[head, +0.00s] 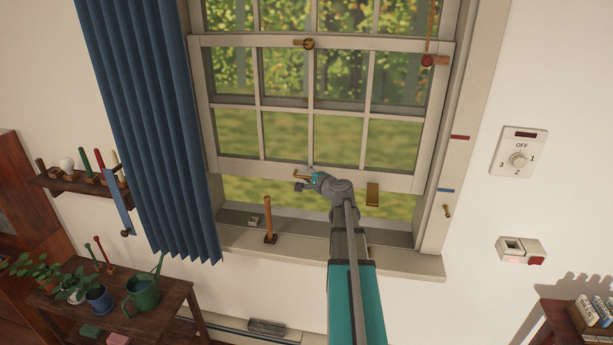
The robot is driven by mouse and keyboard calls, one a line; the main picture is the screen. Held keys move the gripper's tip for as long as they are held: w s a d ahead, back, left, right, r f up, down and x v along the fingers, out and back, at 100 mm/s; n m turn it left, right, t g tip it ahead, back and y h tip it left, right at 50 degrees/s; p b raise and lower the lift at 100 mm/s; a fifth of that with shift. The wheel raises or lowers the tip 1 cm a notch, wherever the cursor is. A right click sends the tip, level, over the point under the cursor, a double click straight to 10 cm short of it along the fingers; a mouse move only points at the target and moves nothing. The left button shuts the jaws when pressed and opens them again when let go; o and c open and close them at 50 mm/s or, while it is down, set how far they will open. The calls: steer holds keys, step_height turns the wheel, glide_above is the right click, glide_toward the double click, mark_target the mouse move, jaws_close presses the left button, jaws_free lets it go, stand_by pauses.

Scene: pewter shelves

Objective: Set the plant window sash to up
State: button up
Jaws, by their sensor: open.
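The lower sash (245,166) of the plant window is a pale frame with several panes. It stands part-way up, with an open gap between its bottom rail and the sill (400,262). The right end of the rail is near a blue mark (446,190) on the window frame; a red mark (460,137) sits higher. A brass lift (373,195) hangs at the rail's right part. My gripper (304,181) is open at the middle of the rail, by another small brass piece. I cannot tell whether it touches; my wrist hides part of the rail.
A wooden peg (268,220) stands upright on the sill, left of my arm. A blue curtain (150,130) hangs at the left. A plant table (130,310) with a green watering can (143,292) is lower left. A dial (518,158) is on the right wall.

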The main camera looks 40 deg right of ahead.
steer(key=shift+f+b, duration=10.6)
steer(key=shift+f, duration=0.3)
steer(key=s, duration=0.4)
steer(key=s+r+p, duration=0.1)
steer(key=s, duration=0.3)
steer(key=s+a+r+p, duration=0.1)
steer(key=s, duration=0.3)
